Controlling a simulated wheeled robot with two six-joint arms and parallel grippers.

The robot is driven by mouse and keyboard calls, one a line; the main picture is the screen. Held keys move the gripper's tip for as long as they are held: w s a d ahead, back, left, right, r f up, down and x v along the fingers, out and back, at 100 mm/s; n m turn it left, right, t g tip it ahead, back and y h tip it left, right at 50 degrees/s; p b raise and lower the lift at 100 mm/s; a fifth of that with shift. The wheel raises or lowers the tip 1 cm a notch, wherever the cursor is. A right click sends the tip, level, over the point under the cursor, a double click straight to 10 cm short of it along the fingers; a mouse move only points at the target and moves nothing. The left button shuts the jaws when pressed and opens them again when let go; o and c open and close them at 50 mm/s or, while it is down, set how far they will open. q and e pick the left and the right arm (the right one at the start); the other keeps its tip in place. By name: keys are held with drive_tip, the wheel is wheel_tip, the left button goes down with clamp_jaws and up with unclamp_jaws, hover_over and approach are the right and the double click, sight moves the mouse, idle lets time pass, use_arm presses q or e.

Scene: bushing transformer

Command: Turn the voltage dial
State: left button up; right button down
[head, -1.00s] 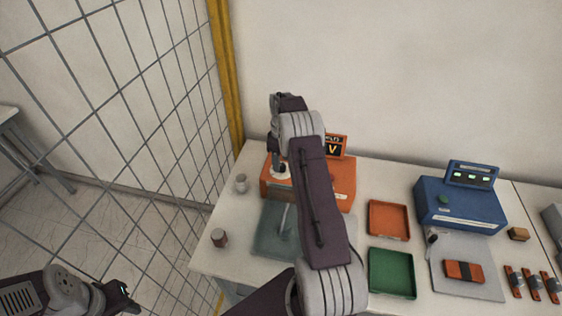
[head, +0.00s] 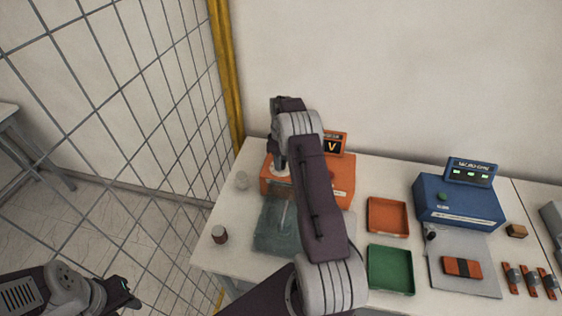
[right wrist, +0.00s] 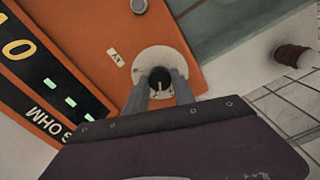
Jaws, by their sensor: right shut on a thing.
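The voltage dial is a black knob (right wrist: 159,84) on a round white plate (right wrist: 149,61), set in the top of the orange tester (head: 338,187). In the right wrist view the two fingers of my right gripper (right wrist: 160,92) are shut on the knob, one on each side. In the head view my right arm hides most of the dial, and the right gripper (head: 279,168) is over the left part of the orange box. My left gripper (head: 132,296) is at the lower left, away from the table; its fingers are too small to judge.
An orange display with a V (head: 332,145) stands behind the tester. A grey-green transparent panel (head: 270,232) lies in front. Orange (head: 387,217) and green (head: 390,270) trays and a blue device (head: 458,204) are to the right. A wire fence (head: 130,120) is on the left.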

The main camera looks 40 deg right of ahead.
drive_tip(key=m+b, duration=0.1)
drive_tip(key=m, duration=0.9)
drive_tip(key=shift+d+b, duration=0.1)
drive_tip(key=shift+b, duration=0.2)
drive_tip(key=m, duration=0.5)
drive_tip(key=shift+m, duration=0.4)
drive_tip(key=m, duration=0.5)
drive_tip(key=shift+m, duration=0.3)
drive_tip(key=c, duration=1.1)
unclamp_jaws()
drive_tip(key=shift+o, duration=0.2)
drive_tip(key=shift+r, duration=0.1)
